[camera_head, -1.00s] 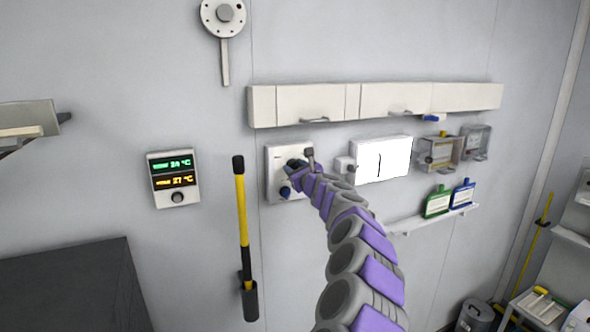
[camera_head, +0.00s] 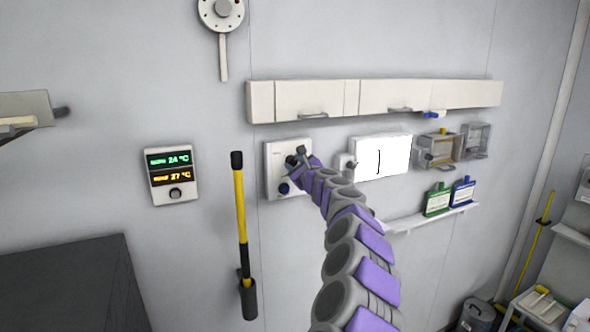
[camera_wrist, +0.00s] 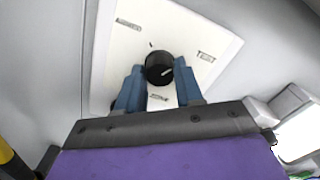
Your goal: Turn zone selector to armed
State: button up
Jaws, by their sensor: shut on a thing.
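The zone selector panel is a white plate (camera_head: 274,160) on the wall, left of the bright white board. In the wrist view the plate (camera_wrist: 110,50) carries a round black knob (camera_wrist: 159,69) with a white pointer mark. In the head view my gripper (camera_head: 292,168) and arm cover part of the plate and the knob. A blue round part (camera_head: 283,188) shows low on the plate.
White cabinets (camera_head: 375,98) run along the wall above. A white board (camera_head: 381,157) and clear boxes (camera_head: 440,150) are to the right. A shelf with green (camera_head: 437,200) and blue (camera_head: 462,193) bottles is below. A yellow-handled tool (camera_head: 240,215) hangs left.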

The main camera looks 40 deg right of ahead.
jog(key=n+b, duration=0.2)
jog(key=n, duration=0.1)
jog(key=shift+f+n, duration=0.3)
jog(key=n+b, duration=0.3)
jog(key=shift+n, duration=0.4)
jog(key=n+b, duration=0.3)
jog(key=n, duration=0.1)
jog(key=shift+w+f+b, duration=0.1)
jog(key=shift+f+b, duration=0.05)
jog(key=shift+b, duration=0.2)
jog(key=shift+n+b, duration=1.05)
jog(key=shift+n, duration=0.65)
jog(key=o, duration=1)
jog(key=shift+w, duration=0.1)
jog(key=shift+o, duration=0.2)
jog(key=shift+s+r, duration=0.2)
jog(key=shift+r, duration=0.15)
